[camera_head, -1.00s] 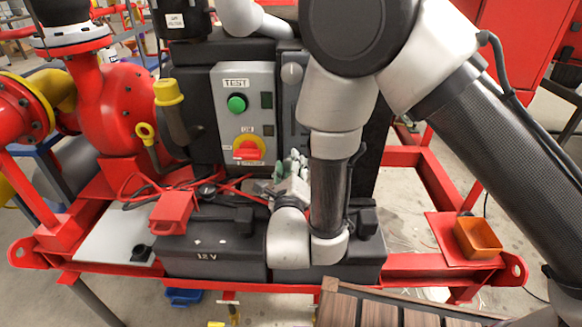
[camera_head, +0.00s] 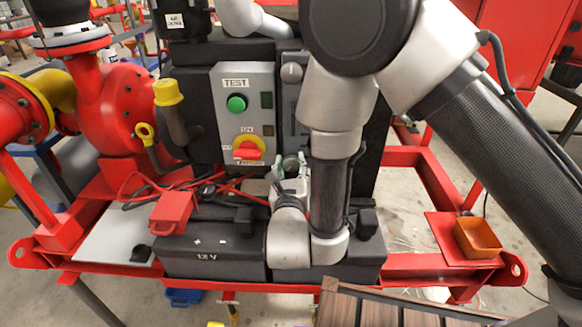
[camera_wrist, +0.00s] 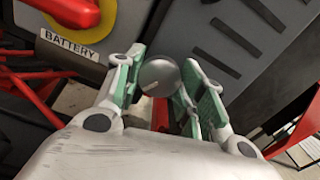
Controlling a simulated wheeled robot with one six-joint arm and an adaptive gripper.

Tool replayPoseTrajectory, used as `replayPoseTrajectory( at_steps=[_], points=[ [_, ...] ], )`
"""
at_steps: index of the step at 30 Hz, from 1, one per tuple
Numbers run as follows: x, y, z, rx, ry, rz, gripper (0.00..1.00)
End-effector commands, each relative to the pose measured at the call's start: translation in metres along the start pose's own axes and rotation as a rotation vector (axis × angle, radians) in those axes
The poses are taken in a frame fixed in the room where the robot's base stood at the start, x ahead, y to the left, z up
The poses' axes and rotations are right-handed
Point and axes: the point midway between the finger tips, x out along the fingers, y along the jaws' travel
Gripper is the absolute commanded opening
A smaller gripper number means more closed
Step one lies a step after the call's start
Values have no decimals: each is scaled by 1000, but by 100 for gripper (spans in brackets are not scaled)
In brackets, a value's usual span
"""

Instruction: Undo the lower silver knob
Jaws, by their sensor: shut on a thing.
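The lower silver knob (camera_wrist: 159,76) is round and grey with a pale line on its face. In the wrist view it sits between the green pads of my gripper (camera_wrist: 163,62), which is shut on it from both sides. In the head view my gripper (camera_head: 290,170) is at the lower front of the dark cabinet, below the upper silver knob (camera_head: 291,72). There the fingers and my wrist largely hide the lower knob.
Left of my gripper is a grey panel (camera_head: 227,118) with a green button and a red switch on a yellow disc (camera_head: 248,149). A black 12 V battery box (camera_head: 205,255) lies below, with red cables behind it. An orange tray (camera_head: 477,238) sits right.

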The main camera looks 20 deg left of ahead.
Motion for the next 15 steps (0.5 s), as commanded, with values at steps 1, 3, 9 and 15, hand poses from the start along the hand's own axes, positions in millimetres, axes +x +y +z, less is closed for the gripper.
replayPoseTrajectory(
  at_steps=[1, 3, 9, 15],
  points=[
    [0, 0, 0, 44, 0, 1, 15],
    [0, 0, 0, 110, 0, 1, 15],
    [0, 0, 0, 300, 0, 1, 15],
    [0, 0, 0, 490, 0, 1, 15]
  ],
)
